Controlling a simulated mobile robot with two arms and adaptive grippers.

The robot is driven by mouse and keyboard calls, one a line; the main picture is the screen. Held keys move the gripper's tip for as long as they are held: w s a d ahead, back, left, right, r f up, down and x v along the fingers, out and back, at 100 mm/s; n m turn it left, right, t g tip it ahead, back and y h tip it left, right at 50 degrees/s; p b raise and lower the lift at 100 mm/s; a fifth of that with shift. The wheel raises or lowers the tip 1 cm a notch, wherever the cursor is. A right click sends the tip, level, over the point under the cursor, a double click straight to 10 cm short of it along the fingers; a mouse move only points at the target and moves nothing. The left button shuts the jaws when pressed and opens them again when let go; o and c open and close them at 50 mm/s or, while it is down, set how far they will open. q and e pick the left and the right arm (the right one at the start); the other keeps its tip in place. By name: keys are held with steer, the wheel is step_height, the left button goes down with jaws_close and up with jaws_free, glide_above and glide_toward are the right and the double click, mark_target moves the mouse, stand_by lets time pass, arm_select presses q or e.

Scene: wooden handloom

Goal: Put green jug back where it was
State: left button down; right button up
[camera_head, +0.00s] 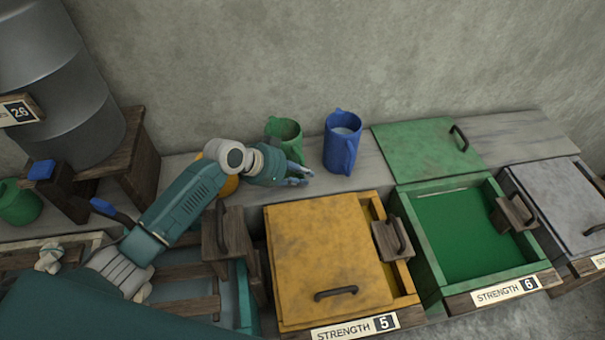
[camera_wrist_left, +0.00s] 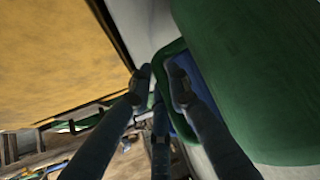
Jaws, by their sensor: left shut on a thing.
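The green jug (camera_head: 285,133) stands on the grey ledge behind the yellow box, left of a blue jug (camera_head: 343,141). My left gripper (camera_head: 302,178) is in front of it, low down, and hides its lower part. In the left wrist view the green jug (camera_wrist_left: 262,75) fills the right side, and its handle (camera_wrist_left: 166,58) runs between my left gripper's fingers (camera_wrist_left: 160,80). The fingers are shut on the handle. I cannot tell whether the jug touches the ledge. My right gripper is not in view.
A yellow box (camera_head: 325,250) and an open green box (camera_head: 465,235) stand in front of the ledge. A green lid (camera_head: 420,150) lies right of the blue jug. A yellow vessel (camera_head: 229,186) is partly behind my arm. Another green vessel (camera_head: 18,203) and a barrel (camera_head: 60,100) are at left.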

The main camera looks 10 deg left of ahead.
arm_select(q)
steer(key=c, duration=2.1)
jaws_free()
steer(key=shift+f, duration=0.15)
steer(key=o, duration=0.5)
steer(key=shift+s+a+r, duration=0.15)
steer(key=shift+r, duration=0.2)
steer(key=b+v, duration=0.1)
steer(key=v, duration=1)
steer(key=shift+s+a+r, duration=0.1)
steer(key=shift+s+r, duration=0.05)
steer(key=shift+r, duration=0.1)
